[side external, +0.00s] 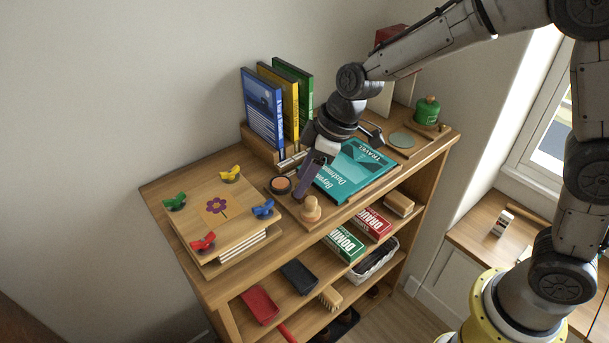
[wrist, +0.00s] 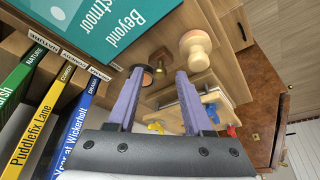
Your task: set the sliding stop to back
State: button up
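A small brown peg with a brass-coloured base (wrist: 162,60) stands on a wooden board (side external: 296,216); it may be the sliding stop, but I cannot tell for certain. In the side view my gripper hides that spot. My gripper (side external: 299,196) points down over the board, between a black-rimmed round disc (side external: 280,185) and a pale turned wooden knob (side external: 311,209). In the wrist view my gripper (wrist: 160,74) has its two purple fingers apart, with the peg seen beyond the gap between the tips. Nothing is held. Contact cannot be made out.
A teal travel book (side external: 350,170) lies to the right of my gripper. Upright blue, yellow and green books (side external: 277,103) stand in a labelled holder behind. A flower press (side external: 218,207) with coloured wing nuts is at left. A green container (side external: 427,110) stands at far right.

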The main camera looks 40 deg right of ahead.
jog(key=v, duration=1.4)
